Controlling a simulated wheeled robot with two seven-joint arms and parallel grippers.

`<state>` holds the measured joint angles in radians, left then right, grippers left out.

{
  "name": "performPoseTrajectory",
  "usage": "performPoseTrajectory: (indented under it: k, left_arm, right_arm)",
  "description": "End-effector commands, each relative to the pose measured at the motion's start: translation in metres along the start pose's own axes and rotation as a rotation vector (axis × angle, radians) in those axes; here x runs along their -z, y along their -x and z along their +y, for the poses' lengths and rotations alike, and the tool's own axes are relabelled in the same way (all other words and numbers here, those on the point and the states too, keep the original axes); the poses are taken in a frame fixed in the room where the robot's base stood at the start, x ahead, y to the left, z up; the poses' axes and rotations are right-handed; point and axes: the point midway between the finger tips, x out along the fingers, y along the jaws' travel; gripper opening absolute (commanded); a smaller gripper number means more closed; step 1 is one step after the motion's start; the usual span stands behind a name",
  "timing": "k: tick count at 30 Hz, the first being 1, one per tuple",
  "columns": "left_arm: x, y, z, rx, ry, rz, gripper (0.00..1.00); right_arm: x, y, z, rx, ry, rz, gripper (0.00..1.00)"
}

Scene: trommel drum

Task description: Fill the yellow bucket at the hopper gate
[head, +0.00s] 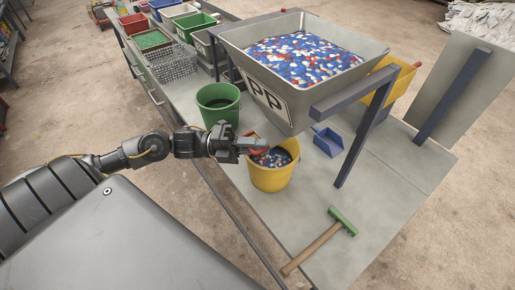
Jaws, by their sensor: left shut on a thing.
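The yellow bucket (271,176) stands upright on the grey bench under the hopper. Blue, white and red flakes (272,158) lie inside it, below the rim. The grey hopper (235,62), marked PP, holds a wide heap of the same flakes (305,57). Its gate is hidden behind its front wall. My left gripper (254,147) reaches in from the left over the bucket's left rim. It is shut on a red piece (257,141); I cannot tell whether this is a gate handle or part of something else. My right gripper is out of view.
A green bucket (218,105) stands close behind my left wrist. A blue scoop (327,141) lies right of the yellow bucket, near a hopper leg (360,135). Bins and a wire basket (172,65) stand further back.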

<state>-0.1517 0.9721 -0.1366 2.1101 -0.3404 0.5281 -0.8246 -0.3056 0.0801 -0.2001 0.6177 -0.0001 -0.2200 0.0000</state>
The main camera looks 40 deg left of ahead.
Motion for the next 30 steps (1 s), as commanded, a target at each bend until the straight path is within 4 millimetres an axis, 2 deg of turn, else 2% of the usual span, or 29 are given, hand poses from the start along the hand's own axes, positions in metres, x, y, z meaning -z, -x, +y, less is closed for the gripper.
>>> performPoseTrajectory:
  k: [1, 2, 5, 13, 17, 30]
  left_arm:
    - [-0.004, -0.001, -0.008, 0.017, -0.019, -0.006, 0.00]
    - [-0.004, -0.001, -0.008, 0.017, -0.019, -0.006, 0.20]
    - [-0.004, -0.001, -0.008, 0.016, -0.018, -0.006, 0.33]
    - [-0.002, -0.001, -0.004, 0.010, -0.010, -0.003, 0.33]
    - [-0.002, 0.007, -0.001, 0.007, -0.008, -0.004, 0.33]
    - [-0.001, 0.078, 0.000, 0.007, -0.009, -0.004, 0.33]
  right_arm:
    - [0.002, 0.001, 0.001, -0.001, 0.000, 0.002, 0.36]
    - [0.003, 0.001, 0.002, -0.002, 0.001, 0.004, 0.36]
    - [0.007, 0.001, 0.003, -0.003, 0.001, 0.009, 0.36]
    - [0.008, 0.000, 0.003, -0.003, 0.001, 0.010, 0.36]
    - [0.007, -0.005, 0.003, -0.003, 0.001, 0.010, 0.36]
    - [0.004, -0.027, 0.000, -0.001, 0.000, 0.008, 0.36]
